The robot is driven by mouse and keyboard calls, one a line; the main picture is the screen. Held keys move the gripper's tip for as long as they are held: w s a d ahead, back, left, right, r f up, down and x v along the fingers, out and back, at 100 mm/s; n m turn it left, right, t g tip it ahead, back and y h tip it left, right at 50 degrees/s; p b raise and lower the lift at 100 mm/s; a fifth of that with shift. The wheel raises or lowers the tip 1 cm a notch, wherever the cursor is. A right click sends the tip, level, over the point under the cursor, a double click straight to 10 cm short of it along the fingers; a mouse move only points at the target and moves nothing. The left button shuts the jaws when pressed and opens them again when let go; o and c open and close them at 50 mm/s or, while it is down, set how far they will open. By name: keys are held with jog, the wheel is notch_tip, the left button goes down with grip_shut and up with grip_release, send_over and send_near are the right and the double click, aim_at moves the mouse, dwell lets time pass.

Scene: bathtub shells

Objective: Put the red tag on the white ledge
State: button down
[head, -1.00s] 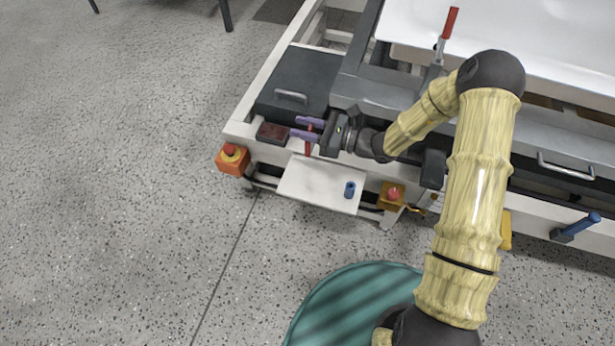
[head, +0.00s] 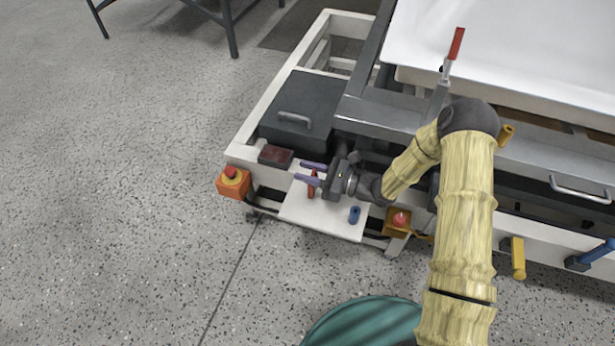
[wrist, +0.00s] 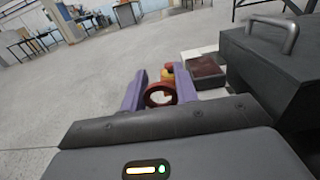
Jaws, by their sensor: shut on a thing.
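The red tag (head: 311,185) is between the purple fingers of my gripper (head: 311,174), which is shut on it. In the head view the tag appears over the white ledge (head: 331,219), near its upper left part; I cannot tell whether it touches the ledge. In the wrist view the tag shows as a dark red ring (wrist: 160,95) between the two fingertips (wrist: 154,86). The ledge is hidden in the wrist view.
A blue cylinder (head: 354,214) stands on the ledge's right part. A dark red block (head: 275,156) lies left of my fingers, beside a dark box with a handle (head: 297,116).

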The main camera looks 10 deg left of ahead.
jog(key=shift+f, duration=0.55)
jog(key=c, duration=1.1)
grip_release()
jog(key=shift+w+f, duration=0.1)
jog(key=shift+f, duration=0.05)
jog(key=shift+o, duration=0.2)
jog(key=shift+d, duration=0.15)
jog(key=shift+r, duration=0.2)
jog(key=shift+d, duration=0.4)
jog(key=d, duration=0.1)
jog(key=d+p, duration=0.1)
jog(key=d, duration=0.1)
jog(key=d+p, duration=0.1)
jog(key=d, duration=0.1)
jog(key=shift+s+d, duration=0.15)
jog(key=shift+s, duration=0.2)
jog(key=shift+s+d, duration=0.1)
jog(key=shift+d, duration=0.5)
